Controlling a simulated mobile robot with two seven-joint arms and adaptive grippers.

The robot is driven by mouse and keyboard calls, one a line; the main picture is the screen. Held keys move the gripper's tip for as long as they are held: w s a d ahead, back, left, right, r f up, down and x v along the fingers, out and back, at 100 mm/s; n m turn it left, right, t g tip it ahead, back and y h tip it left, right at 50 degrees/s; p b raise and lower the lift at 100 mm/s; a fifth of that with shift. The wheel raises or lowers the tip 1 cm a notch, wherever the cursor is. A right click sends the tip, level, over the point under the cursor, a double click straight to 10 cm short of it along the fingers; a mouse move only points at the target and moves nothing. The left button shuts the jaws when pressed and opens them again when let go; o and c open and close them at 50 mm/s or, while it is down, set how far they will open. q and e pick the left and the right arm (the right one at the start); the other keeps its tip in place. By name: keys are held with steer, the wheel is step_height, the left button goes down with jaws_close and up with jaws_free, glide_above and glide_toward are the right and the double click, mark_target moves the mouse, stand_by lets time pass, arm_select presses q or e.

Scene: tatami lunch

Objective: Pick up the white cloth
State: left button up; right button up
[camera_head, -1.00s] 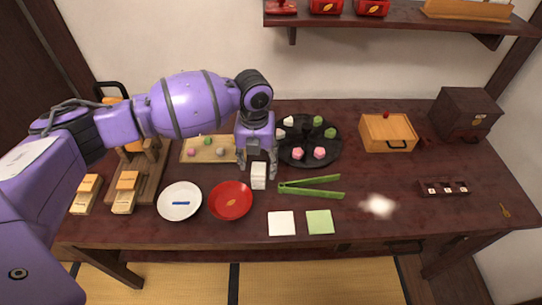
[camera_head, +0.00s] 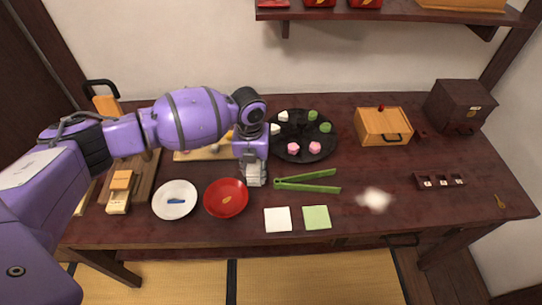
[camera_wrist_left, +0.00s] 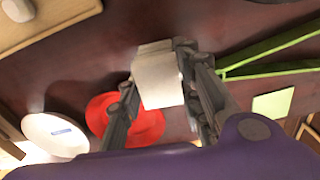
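The white cloth (camera_head: 255,180) is a small block-like white roll on the table, just right of the red plate and left of the green tongs. My left gripper (camera_head: 256,172) points down over it with a finger on either side. The left wrist view shows the white cloth (camera_wrist_left: 158,80) between the two fingers of my left gripper (camera_wrist_left: 160,90), which appear to touch its sides. I see no clear gap under the cloth. The fingers partly hide it in the head view. My right gripper is in neither view.
Close by are a red plate (camera_head: 226,212), a white plate (camera_head: 174,213), green tongs (camera_head: 310,187), a black tray (camera_head: 303,158) with sweets, a white square (camera_head: 277,219) and a green square (camera_head: 317,217). A white fuzzy patch (camera_head: 375,199) lies right. The table's right front is mostly free.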

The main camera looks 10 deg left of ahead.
arm_select(q)
steer(key=c, duration=0.3)
